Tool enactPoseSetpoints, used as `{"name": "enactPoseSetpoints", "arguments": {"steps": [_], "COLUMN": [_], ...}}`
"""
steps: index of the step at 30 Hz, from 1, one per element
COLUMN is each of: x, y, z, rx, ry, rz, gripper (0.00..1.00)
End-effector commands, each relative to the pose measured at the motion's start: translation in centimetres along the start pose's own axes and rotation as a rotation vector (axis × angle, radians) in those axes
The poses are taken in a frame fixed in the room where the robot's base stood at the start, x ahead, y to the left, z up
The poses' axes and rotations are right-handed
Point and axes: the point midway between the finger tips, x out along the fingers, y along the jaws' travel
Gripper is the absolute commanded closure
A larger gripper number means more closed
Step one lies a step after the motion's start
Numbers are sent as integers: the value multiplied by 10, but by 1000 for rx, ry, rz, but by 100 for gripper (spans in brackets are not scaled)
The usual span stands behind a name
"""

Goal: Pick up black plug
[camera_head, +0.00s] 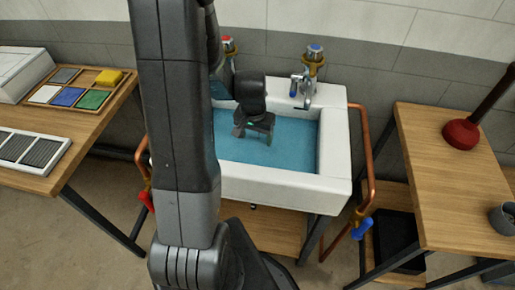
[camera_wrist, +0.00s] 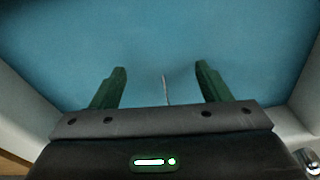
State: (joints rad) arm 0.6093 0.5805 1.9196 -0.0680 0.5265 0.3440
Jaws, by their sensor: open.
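I see no black plug in either view; the blue water (camera_head: 290,145) in the white sink (camera_head: 335,150) hides the basin floor. My gripper (camera_head: 256,135) points down into the sink, at or just above the water. In the wrist view my gripper (camera_wrist: 161,80) is open, its two green fingers wide apart. A thin pale strand (camera_wrist: 165,89) shows between them, perhaps a chain; I cannot tell whether it touches anything.
A faucet (camera_head: 303,90) and valves with a red knob (camera_head: 228,43) and a blue knob (camera_head: 315,50) stand behind the sink. A copper pipe (camera_head: 368,150) runs beside it. A plunger (camera_head: 461,133) and a grey cup (camera_head: 503,218) stand on the right table (camera_head: 440,190).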

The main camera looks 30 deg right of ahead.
Motion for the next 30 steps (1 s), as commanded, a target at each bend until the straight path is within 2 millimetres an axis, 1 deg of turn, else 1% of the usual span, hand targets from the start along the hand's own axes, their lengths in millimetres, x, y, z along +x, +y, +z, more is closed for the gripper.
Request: {"name": "enactPoseSetpoints", "arguments": {"steps": [1, 8, 18, 22, 29, 30], "x": [4, 14, 53, 58, 59, 59], "y": [0, 0, 1, 0, 0, 0], "z": [0, -1, -6, -6, -6, -6], "rx": [0, 0, 0, 0, 0, 0], "ry": [-2, -1, -3, -1, 0, 0], "rz": [1, 0, 1, 0, 0, 0], "gripper": [30, 30, 30, 30, 30, 36]}}
